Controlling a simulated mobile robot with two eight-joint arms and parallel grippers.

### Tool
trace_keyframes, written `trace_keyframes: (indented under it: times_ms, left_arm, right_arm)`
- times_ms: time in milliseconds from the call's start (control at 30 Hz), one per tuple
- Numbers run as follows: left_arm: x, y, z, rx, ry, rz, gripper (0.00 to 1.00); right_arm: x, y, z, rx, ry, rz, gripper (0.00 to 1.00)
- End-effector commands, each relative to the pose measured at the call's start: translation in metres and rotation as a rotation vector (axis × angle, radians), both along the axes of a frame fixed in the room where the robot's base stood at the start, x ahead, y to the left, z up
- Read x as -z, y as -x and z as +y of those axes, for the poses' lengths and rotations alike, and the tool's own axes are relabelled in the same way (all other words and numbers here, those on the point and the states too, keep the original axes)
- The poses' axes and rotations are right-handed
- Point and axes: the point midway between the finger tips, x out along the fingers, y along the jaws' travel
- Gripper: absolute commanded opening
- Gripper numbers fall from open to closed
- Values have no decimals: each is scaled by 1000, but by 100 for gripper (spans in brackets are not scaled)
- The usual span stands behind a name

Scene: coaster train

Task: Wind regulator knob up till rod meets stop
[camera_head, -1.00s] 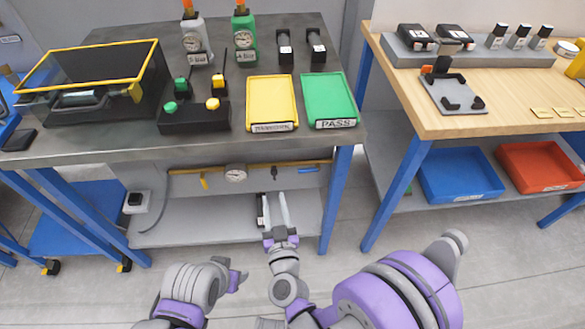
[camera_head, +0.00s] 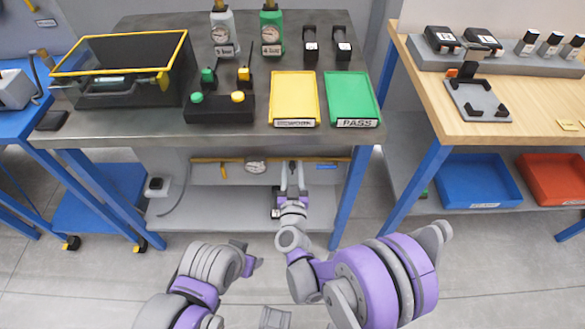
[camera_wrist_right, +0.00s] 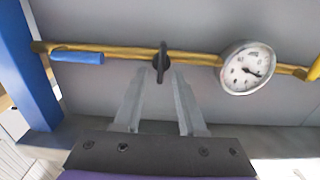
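A black knob (camera_wrist_right: 161,62) sits on a yellow pipe (camera_wrist_right: 110,53) below the workbench, with a round white gauge (camera_wrist_right: 247,68) to its right in the right wrist view. I take it for the regulator knob. My right gripper (camera_wrist_right: 159,78) is open, its two fingers spread on either side of the knob's line, tips close to it; contact cannot be told. In the head view the right gripper (camera_head: 292,168) reaches under the bench and hides the knob. The gauge (camera_head: 256,167) shows left of it. My left gripper (camera_head: 249,261) is away from the bench. The rod and stop cannot be made out.
A blue handle (camera_wrist_right: 77,57) lies along the pipe. A lower shelf (camera_head: 225,203) and a blue table leg (camera_head: 350,195) border the space. On the bench stand a yellow-framed box (camera_head: 130,75), a black button box (camera_head: 220,108), and yellow (camera_head: 294,96) and green (camera_head: 350,98) trays.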

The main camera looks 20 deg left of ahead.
Motion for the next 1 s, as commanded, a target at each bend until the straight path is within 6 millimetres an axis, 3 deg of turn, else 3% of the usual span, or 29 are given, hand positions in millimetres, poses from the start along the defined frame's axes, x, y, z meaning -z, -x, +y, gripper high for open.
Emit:
trace_keyframes:
  times_ms: [267, 500, 1000]
  left_arm:
    - [0, 0, 0, 0, 0, 0, 57]
    - [0, 0, 0, 0, 0, 0, 57]
    - [2, 0, 0, 0, 0, 1, 57]
  right_arm:
    - [0, -1, 0, 0, 0, 0, 40]
    - [0, -1, 0, 0, 0, 0, 0]
    - [1, -1, 0, -1, -28, 9, 0]
